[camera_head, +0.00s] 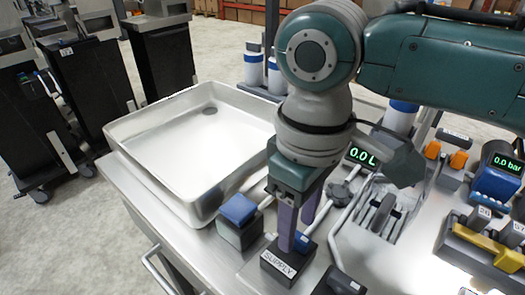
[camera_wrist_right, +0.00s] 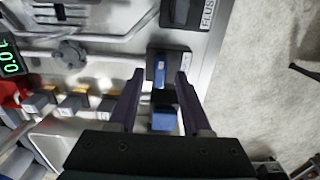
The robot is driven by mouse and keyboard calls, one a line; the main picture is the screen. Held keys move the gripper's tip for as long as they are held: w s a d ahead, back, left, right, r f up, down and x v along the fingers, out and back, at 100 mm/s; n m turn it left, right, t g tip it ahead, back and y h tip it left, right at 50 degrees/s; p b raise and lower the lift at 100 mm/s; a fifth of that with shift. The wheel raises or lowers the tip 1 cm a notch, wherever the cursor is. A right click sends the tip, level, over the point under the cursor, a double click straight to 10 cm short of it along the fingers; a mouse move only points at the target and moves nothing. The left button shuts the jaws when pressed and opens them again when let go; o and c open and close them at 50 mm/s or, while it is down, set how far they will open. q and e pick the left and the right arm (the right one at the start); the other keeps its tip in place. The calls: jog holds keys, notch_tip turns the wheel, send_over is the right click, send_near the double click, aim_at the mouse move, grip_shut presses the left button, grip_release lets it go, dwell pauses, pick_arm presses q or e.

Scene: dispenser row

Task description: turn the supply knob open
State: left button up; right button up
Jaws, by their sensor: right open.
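The supply knob (camera_head: 301,241) is a small blue bar handle on a dark block whose front label reads SUPPLY (camera_head: 278,263). My right gripper (camera_head: 297,238) is open and points down over it, with one purple finger in front that partly hides the knob. In the right wrist view the blue knob (camera_wrist_right: 160,75) appears between the two open fingertips (camera_wrist_right: 160,76), with a gap on each side. I cannot tell whether the fingertips are level with the knob. My left gripper is in neither view.
A blue-topped block (camera_head: 238,212) stands left of my gripper, beside a large metal tray (camera_head: 134,160). A green display (camera_head: 361,156) reads 0.0 L. A dark star-shaped knob (camera_head: 341,193) and pipes lie behind right. Another dark block (camera_head: 340,284) sits at the front edge.

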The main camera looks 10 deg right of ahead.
jog(key=shift+f, duration=0.8)
grip_shut()
